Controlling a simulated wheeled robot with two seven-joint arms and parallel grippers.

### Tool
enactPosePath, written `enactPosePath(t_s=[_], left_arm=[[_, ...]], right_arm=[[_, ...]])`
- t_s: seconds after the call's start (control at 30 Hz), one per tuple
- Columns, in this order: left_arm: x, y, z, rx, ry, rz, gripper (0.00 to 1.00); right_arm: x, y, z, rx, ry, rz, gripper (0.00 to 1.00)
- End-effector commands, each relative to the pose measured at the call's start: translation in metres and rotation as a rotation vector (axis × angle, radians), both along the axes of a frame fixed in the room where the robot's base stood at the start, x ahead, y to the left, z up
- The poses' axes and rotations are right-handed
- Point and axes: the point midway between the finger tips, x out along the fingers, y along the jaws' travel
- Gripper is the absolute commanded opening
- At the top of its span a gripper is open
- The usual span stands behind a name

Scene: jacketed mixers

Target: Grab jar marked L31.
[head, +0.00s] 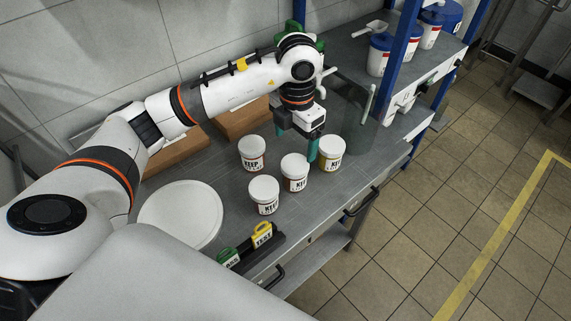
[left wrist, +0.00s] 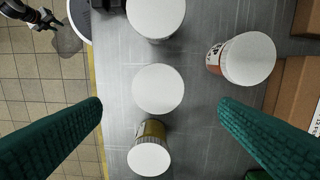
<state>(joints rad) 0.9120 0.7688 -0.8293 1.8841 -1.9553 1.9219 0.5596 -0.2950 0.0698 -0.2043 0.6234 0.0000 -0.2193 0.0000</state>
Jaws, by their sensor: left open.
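Four white-lidded jars stand on the grey bench in the head view: a back-left jar (head: 252,153), a middle jar (head: 295,173), a front jar (head: 264,195) and a jar with a yellowish body (head: 331,151). Their labels show large "KEEP" lettering; I cannot read L31 on any. My left gripper (head: 297,147) is open and empty above the group, pointing down. In the left wrist view its green fingers (left wrist: 160,104) are spread wide, with the middle jar's lid (left wrist: 158,88) and the yellowish jar (left wrist: 148,157) between their lines.
A round white plate or lid (head: 180,216) lies left of the jars. Green and yellow tags (head: 262,235) sit at the front edge. Cardboard boxes (head: 243,119) are behind, and a clear vessel (head: 361,122) stands to the right. A dark mechanical part (left wrist: 38,15), possibly mine, shows over the floor.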

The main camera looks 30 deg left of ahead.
Motion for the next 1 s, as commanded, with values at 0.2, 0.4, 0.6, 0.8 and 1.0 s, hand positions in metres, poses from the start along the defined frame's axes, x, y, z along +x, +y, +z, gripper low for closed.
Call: enactPosePath(t_s=[0.2,0.4,0.6,0.8,1.0], left_arm=[[-0.002,0.001,-0.036,0.003,0.007,0.002,0.84],[-0.001,0.0,-0.06,0.002,0.005,0.001,0.84],[-0.002,-0.001,-0.077,0.001,0.007,0.002,0.84],[-0.001,-0.001,-0.107,0.001,0.005,0.001,0.84],[-0.001,-0.001,-0.116,0.001,0.002,-0.001,0.84]], right_arm=[[-0.008,-0.017,0.012,-0.021,0.011,-0.002,0.36],[-0.008,-0.017,0.017,-0.022,0.013,-0.002,0.36],[-0.008,-0.012,0.028,-0.016,0.012,-0.002,0.36],[-0.008,-0.003,0.038,-0.004,0.011,-0.003,0.36],[-0.007,-0.003,0.038,-0.003,0.012,-0.002,0.36]])
